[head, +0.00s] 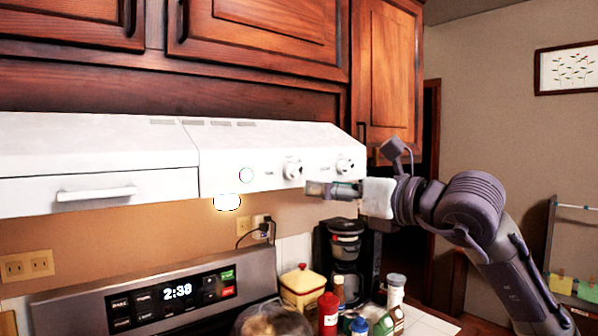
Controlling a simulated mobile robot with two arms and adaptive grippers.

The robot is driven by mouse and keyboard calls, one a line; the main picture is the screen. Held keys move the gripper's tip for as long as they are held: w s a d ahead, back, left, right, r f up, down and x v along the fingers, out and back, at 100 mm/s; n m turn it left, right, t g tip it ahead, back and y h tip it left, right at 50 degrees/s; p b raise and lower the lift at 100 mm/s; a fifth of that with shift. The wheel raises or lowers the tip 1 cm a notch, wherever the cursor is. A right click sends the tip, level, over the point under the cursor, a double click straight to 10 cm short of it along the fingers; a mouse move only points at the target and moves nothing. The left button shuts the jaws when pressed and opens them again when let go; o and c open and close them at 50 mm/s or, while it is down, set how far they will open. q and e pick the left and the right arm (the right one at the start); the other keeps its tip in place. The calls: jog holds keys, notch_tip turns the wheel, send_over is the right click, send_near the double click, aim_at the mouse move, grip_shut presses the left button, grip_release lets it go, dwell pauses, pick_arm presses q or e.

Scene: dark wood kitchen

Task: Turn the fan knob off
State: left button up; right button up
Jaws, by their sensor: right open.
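The left knob (292,169) and the right knob (344,165) both stand out from the panel. I cannot tell which one is the fan knob, or read their settings. My right gripper (310,188) comes in from the right, just below the knobs, with its fingers pointing left. It is open and appears empty. I cannot tell whether it touches the hood's lower edge. My left gripper is not in view.
A lit lamp (227,202) shows under the hood. Below are the stove panel (160,297), a black coffee maker (345,252), a yellow canister (302,287) and several bottles. Wooden cabinets (260,35) are above. An outlet with a cord (262,228) is on the wall.

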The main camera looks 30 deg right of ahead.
aim_at(297, 173)
jog(key=w+p, duration=0.2)
jog(key=w, duration=0.1)
jog(key=w+d+r+m+h+p, duration=0.1)
jog(key=w+p, duration=0.2)
jog(key=w, duration=0.1)
jog(key=w+d+r+h+p, duration=0.1)
jog(key=w+p, duration=0.1)
jog(key=w, duration=0.2)
jog(key=shift+w+d+p, duration=0.1)
jog(key=shift+w+p, duration=0.05)
jog(key=shift+p, duration=0.2)
jog(key=shift+w+f, duration=0.2)
jog(key=shift+w, duration=0.55)
jog(key=shift+h, duration=0.4)
jog(key=shift+c, duration=0.3)
grip_shut()
